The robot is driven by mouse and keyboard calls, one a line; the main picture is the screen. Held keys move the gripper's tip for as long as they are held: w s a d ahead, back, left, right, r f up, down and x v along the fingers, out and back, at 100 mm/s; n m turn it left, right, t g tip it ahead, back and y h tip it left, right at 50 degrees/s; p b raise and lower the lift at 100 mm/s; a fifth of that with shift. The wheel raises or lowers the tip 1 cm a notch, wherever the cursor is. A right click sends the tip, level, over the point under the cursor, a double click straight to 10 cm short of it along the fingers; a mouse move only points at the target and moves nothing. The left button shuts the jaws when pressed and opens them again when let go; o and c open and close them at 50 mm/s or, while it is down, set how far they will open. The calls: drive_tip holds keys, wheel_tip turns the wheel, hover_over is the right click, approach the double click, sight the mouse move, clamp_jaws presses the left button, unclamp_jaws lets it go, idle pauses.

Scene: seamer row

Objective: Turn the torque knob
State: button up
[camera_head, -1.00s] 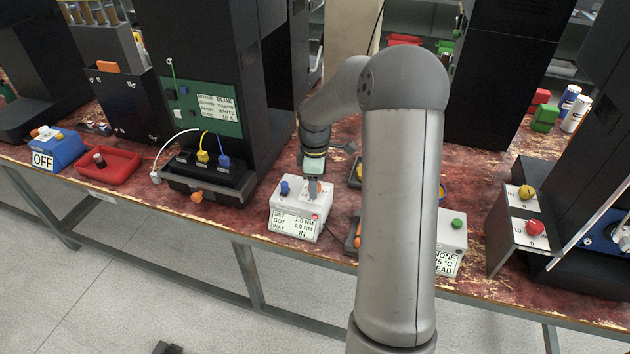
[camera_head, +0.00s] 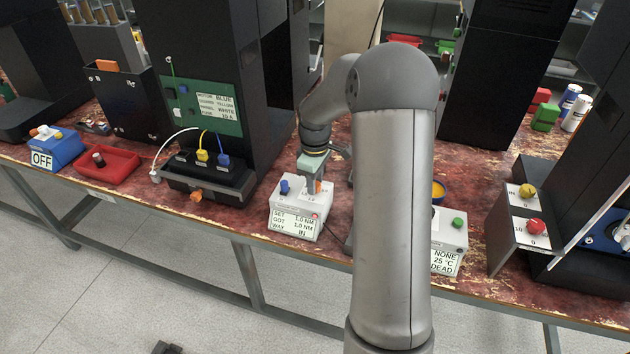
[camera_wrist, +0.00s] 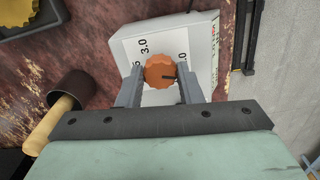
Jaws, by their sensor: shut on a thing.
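The torque knob is orange and round, on top of a white box (camera_head: 284,220) on the bench. In the wrist view the knob (camera_wrist: 160,71) lies between the two fingers of my gripper (camera_wrist: 160,85), which is shut on it. A dark pointer line on the knob points right, toward a partly hidden scale mark; a "3.0" mark shows at its upper left. In the head view my gripper (camera_head: 313,186) stands over the box's right part. A blue knob (camera_head: 285,187) sits on the box's left. The box's display reads SET 1.0 NM, GOT 1.0 NM, WAY IN.
A dark machine with plugs (camera_head: 208,175) stands left of the box. A second white box with a green knob (camera_head: 457,223) is to the right, partly behind my arm. A mallet (camera_wrist: 68,105) and a yellow part in a tray (camera_wrist: 18,10) lie close by in the wrist view.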

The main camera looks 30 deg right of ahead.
drive_tip(key=m, duration=0.5)
drive_tip(key=shift+m+b, duration=0.4)
drive_tip(key=m, duration=0.9)
drive_tip(key=shift+a+r+m, duration=0.1)
drive_tip(key=shift+m, duration=0.3)
drive_tip(key=m, duration=0.4)
drive_tip(key=shift+w+m, duration=0.1)
drive_tip(key=shift+m, duration=0.3)
drive_tip(key=o, duration=1)
drive_tip(key=shift+c, duration=0.2)
drive_tip(key=shift+r, duration=0.1)
